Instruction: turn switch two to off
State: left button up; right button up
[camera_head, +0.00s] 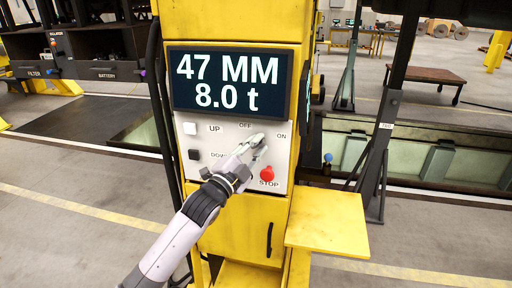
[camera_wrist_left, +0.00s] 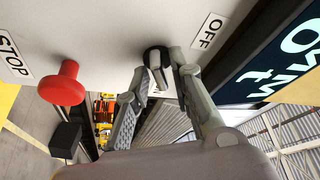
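The rotary switch (camera_wrist_left: 157,60) is a dark knob with a raised grip on the light panel (camera_head: 199,172) of the yellow post. An OFF label (camera_head: 246,125) is above it and an ON label (camera_head: 281,136) is to its right. In the head view my left gripper (camera_head: 261,142) covers the knob. In the left wrist view its fingertips (camera_wrist_left: 161,66) are drawn fairly close together, one on each side of the knob. I cannot tell whether they touch it. The knob's exact setting is unclear. My right gripper is not in view.
A red STOP button (camera_head: 267,173) sits just below my left gripper. A white UP button (camera_head: 190,128) and a black DOWN button (camera_head: 194,154) are on the panel's left. The screen (camera_head: 229,82) above reads 47 MM, 8.0 t. A yellow shelf (camera_head: 328,235) juts out at lower right.

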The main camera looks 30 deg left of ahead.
pick_arm(q)
grip_shut()
jog(key=shift+f+n, duration=0.15)
jog(key=shift+n, duration=0.25)
jog(key=n+y, duration=0.1)
jog(key=n, duration=0.2)
jog(key=n+t+y+b, duration=0.1)
jog(key=n+y, duration=0.1)
jog(key=n, duration=0.2)
jog(key=n+y+b, duration=0.1)
jog(key=n, duration=0.3)
jog(key=shift+d+t+y, duration=0.1)
jog(key=shift+t+y, duration=0.3)
jog(key=shift+n+y, duration=1.2)
jog(key=shift+n, duration=1)
